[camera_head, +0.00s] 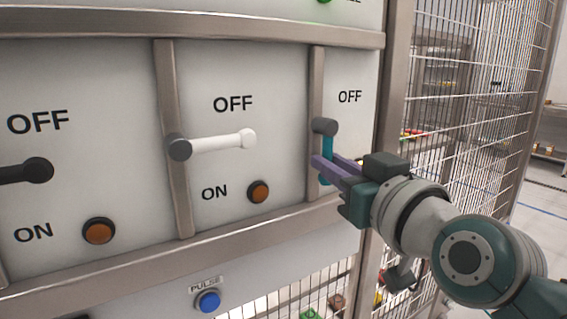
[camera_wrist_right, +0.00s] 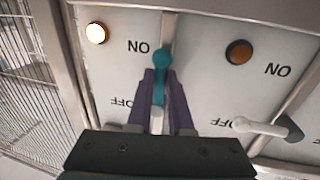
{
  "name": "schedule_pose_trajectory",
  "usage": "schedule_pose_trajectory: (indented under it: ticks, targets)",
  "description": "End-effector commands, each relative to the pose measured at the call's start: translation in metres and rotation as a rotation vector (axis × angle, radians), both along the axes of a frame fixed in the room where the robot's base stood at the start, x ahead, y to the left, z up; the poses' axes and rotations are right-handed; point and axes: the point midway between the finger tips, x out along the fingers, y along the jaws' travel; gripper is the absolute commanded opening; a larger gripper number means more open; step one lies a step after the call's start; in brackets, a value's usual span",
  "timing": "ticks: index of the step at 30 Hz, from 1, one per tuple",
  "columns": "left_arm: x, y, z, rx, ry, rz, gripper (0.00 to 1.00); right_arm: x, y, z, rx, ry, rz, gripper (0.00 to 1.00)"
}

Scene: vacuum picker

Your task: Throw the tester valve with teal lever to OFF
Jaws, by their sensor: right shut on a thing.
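The teal lever (camera_head: 326,165) is on the right-hand panel in the head view. It hangs down from its grey pivot (camera_head: 324,126), below the OFF label. The right gripper (camera_wrist_right: 162,82) also shows in the wrist view, one finger on each side of the lever. My left gripper is not in view.
A white lever (camera_head: 215,142) and a black lever (camera_head: 30,171) stick out sideways on the neighbouring panels. An orange lamp (camera_wrist_right: 96,33) by the teal lever is lit. A blue PULSE button (camera_head: 208,301) sits below. A wire mesh fence (camera_head: 465,90) stands to the right.

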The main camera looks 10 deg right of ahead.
Motion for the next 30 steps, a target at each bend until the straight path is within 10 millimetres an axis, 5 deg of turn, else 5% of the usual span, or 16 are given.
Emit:
schedule_pose_trajectory:
  ticks: [30]
  targets:
    - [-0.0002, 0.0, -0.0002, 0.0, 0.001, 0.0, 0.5, -0.0001, -0.0004, -0.0003, 0.0, 0.0, -0.001, 0.0]
